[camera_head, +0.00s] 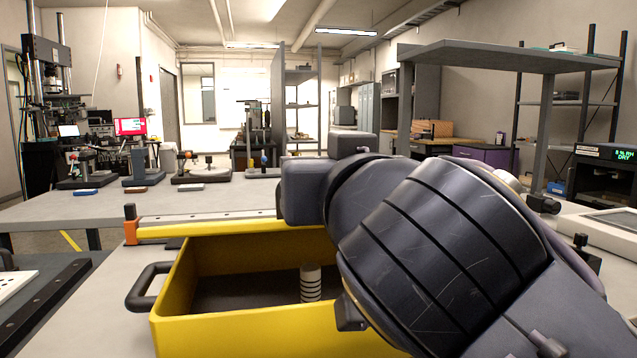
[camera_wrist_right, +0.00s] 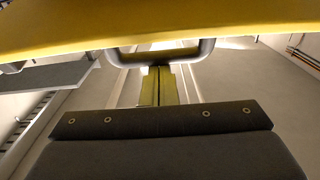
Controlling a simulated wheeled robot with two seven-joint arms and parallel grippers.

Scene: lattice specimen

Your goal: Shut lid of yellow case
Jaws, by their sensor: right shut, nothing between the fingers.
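The yellow case (camera_head: 240,332) stands open on the bench in the head view. A dark handle (camera_head: 143,290) is on its left side, and a striped pale cylinder (camera_head: 310,284) stands inside. A yellow strip (camera_head: 190,231) runs along its back; I cannot tell whether this is the lid's edge. My right arm hides the case's right part. In the right wrist view a yellow panel (camera_wrist_right: 150,28) with a grey loop handle (camera_wrist_right: 207,50) fills the top. My right gripper (camera_wrist_right: 160,72) is shut and empty at the loop; contact is unclear. My left gripper is out of view.
A grey bench (camera_head: 215,202) with small instruments lies behind the case. A dark slotted plate (camera_head: 45,305) is at the left front. A grey shelf (camera_head: 500,55) overhangs at the right, above a pale flat device (camera_head: 610,222).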

